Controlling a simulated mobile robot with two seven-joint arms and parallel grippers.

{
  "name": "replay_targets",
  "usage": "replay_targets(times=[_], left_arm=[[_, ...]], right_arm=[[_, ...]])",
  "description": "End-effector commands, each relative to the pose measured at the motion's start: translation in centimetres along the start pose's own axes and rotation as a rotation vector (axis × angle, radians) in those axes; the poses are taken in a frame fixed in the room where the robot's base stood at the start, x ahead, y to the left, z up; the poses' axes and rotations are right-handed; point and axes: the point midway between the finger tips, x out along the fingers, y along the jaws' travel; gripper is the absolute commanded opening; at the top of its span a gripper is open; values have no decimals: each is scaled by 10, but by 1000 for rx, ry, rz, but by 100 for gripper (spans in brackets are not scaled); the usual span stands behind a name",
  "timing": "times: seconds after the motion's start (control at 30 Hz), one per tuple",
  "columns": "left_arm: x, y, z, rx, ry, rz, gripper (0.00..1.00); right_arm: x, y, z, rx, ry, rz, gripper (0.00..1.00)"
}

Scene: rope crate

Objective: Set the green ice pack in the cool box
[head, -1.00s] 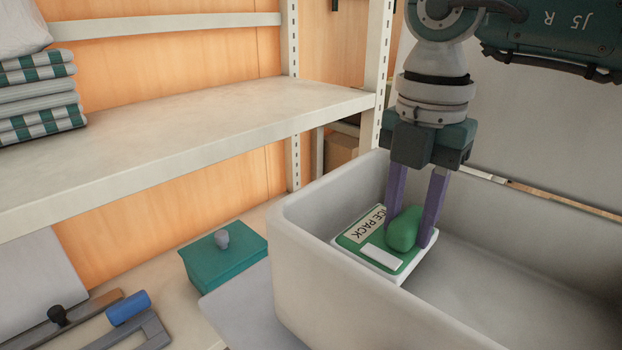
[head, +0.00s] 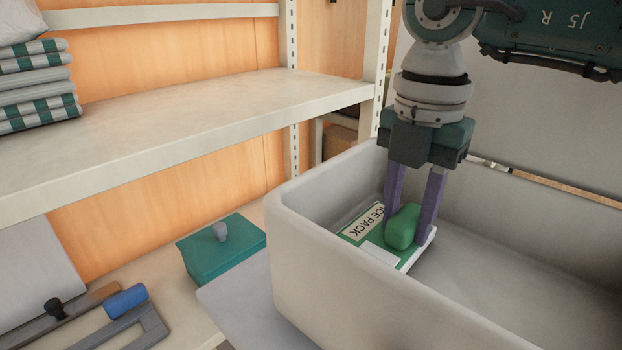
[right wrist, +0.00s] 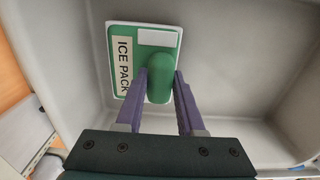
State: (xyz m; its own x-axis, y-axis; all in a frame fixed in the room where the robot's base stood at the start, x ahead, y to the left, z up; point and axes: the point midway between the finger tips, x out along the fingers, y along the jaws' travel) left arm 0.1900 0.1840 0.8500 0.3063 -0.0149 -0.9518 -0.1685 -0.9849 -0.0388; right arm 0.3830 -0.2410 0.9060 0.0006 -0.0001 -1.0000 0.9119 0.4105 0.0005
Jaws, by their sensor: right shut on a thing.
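The green ice pack (head: 362,222) is a flat white-edged slab with a green face, an "ICE PACK" label and a raised green grip. My right gripper (head: 410,238) points down and is shut on that grip, one purple finger on each side. The ice pack is inside the grey cool box (head: 300,262), near its left end, and it also shows in the right wrist view (right wrist: 157,38). I cannot tell whether its underside touches the floor of the box. My left gripper is not in view.
A pale shelf (head: 180,140) holds folded striped cloths (head: 38,90) at the left. Below it are a teal lidded box (head: 222,252) and a blue-handled tool (head: 127,300). The cool box's right part is empty.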

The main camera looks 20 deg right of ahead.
Motion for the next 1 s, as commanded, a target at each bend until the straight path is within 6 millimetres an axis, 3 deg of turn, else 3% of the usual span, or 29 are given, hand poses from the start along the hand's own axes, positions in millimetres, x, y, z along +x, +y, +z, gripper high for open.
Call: replay_targets(times=[0.33,0.37,0.6,0.67,1.0], left_arm=[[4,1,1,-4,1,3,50],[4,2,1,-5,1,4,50],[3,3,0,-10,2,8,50],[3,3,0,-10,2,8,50],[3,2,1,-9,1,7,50]], right_arm=[[6,0,0,0,0,1,0],[6,0,0,0,0,1,38],[5,0,0,0,0,1,65],[5,0,0,0,0,0,72],[6,0,0,0,0,-1,72]])
